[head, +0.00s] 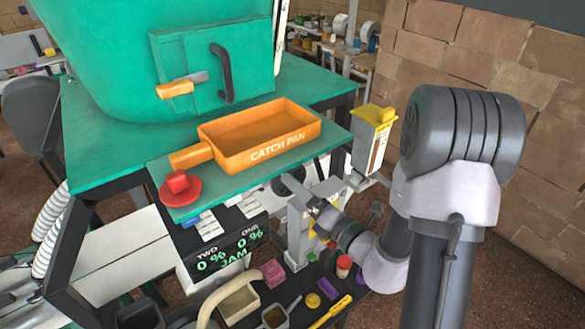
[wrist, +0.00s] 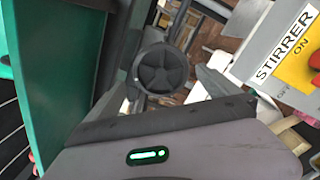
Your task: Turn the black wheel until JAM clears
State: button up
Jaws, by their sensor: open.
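The black wheel (wrist: 163,70) faces the wrist camera near the upper middle, a round ribbed disc. In the head view a dark round part (head: 291,179), probably the same wheel, shows under the edge of the green shelf, partly hidden. My gripper (head: 313,205) is close to it, just below and to the right in the head view. It is open and empty; whether it touches the wheel cannot be told. In the wrist view the grey gripper body fills the bottom.
An orange catch pan (head: 212,135) lies on the green shelf, near a red button (head: 178,184). A STIRRER box (wrist: 285,50) stands close on the right in the wrist view. A lower table with small items, including a yellow tool (head: 330,311), lies below my arm.

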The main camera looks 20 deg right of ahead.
jog(key=shift+f, duration=0.1)
jog(key=shift+p+x, duration=0.95)
jog(key=shift+x, duration=1.05)
jog(key=c, duration=1.2)
